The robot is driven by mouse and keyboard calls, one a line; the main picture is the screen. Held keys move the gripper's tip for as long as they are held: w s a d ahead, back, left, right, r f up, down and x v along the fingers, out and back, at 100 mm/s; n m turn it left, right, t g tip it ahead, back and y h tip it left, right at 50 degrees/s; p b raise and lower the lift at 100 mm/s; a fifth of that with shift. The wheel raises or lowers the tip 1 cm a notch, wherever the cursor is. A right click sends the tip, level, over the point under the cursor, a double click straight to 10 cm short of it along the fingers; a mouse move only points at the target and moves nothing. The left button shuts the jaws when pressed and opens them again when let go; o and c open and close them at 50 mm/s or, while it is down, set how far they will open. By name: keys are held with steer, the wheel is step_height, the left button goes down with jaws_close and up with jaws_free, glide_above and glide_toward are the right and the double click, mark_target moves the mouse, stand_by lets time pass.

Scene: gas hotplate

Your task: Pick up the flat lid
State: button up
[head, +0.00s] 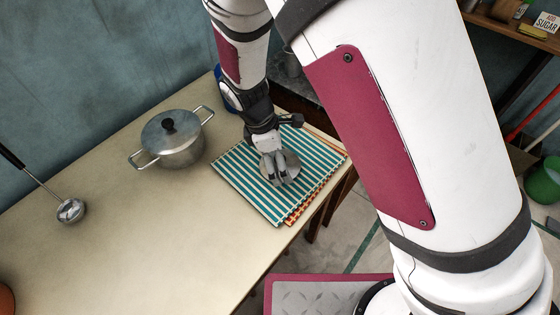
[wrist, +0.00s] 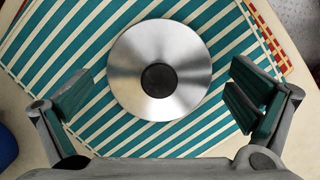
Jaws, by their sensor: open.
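The flat lid (wrist: 190,60) is a round brushed-steel disc with a dark knob (wrist: 158,80) at its centre. It lies on a teal-and-cream striped cloth (wrist: 60,45). In the head view the lid (head: 293,162) is mostly hidden behind my gripper (head: 277,182), with only part of its edge showing. In the wrist view my gripper (wrist: 163,101) is open and empty. One finger is to the left of the lid and the other to the right, both apart from it. My gripper is above the cloth; its exact height is hard to tell.
A steel pot (head: 178,151) with its own lid and black knob stands left of the cloth (head: 240,190). A ladle (head: 70,210) is farther left. The table's front (head: 170,240) is clear.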

steer(key=shift+f, duration=0.1)
steer(key=c, duration=1.7)
steer(key=shift+d, duration=0.1)
steer(key=c, duration=0.3)
